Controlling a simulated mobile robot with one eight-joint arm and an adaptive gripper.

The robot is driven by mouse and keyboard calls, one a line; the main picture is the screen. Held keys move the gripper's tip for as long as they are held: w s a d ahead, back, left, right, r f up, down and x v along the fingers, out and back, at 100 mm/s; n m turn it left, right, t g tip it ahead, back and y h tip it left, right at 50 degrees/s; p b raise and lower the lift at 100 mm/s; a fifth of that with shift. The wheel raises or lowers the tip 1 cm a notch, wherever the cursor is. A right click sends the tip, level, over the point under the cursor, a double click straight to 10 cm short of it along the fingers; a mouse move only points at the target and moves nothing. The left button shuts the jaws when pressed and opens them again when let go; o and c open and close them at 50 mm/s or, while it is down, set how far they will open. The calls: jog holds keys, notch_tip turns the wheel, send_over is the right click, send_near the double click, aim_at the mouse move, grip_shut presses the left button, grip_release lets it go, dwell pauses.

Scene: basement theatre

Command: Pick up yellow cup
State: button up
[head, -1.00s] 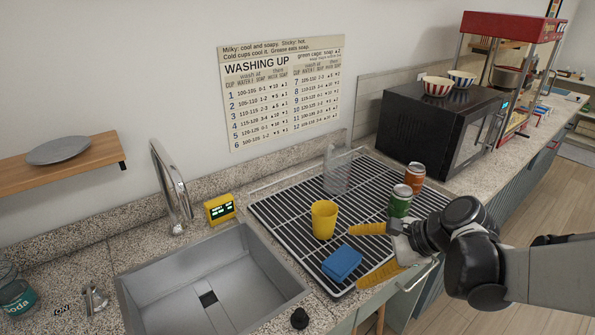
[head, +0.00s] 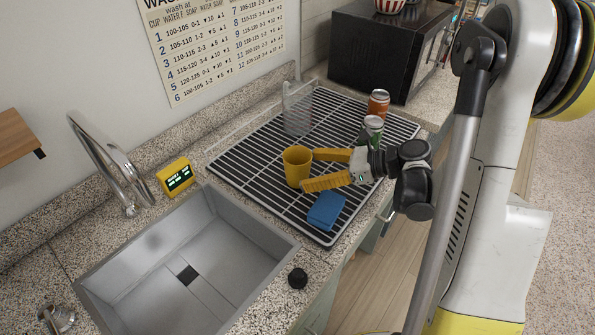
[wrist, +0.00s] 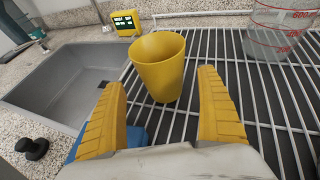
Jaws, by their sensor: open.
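The yellow cup (head: 297,166) stands upright on the black drying rack (head: 246,196) beside the sink. It also shows in the wrist view (wrist: 159,65), just ahead of and between the two yellow fingers. My gripper (head: 309,169) is open, with its fingers pointing left at the cup in the head view. In the wrist view my gripper (wrist: 163,96) has a wide gap between the fingertips, and the cup's base reaches near the gap. I cannot tell whether a finger touches the cup. Nothing is held.
A blue sponge (head: 326,211) lies close below my gripper. A green can (head: 371,128), an orange can (head: 378,103) and a clear measuring jug (head: 297,108) stand on the rack. The sink (head: 190,268) is at left, near a yellow timer (head: 176,177). A black microwave (head: 385,52) is behind.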

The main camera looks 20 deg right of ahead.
aim_at(297, 159)
jog(key=b+x, duration=0.1)
jog(key=x, duration=0.3)
jog(key=shift+w+f, duration=0.15)
jog(key=shift+w, duration=0.1)
jog(key=c, duration=1.3)
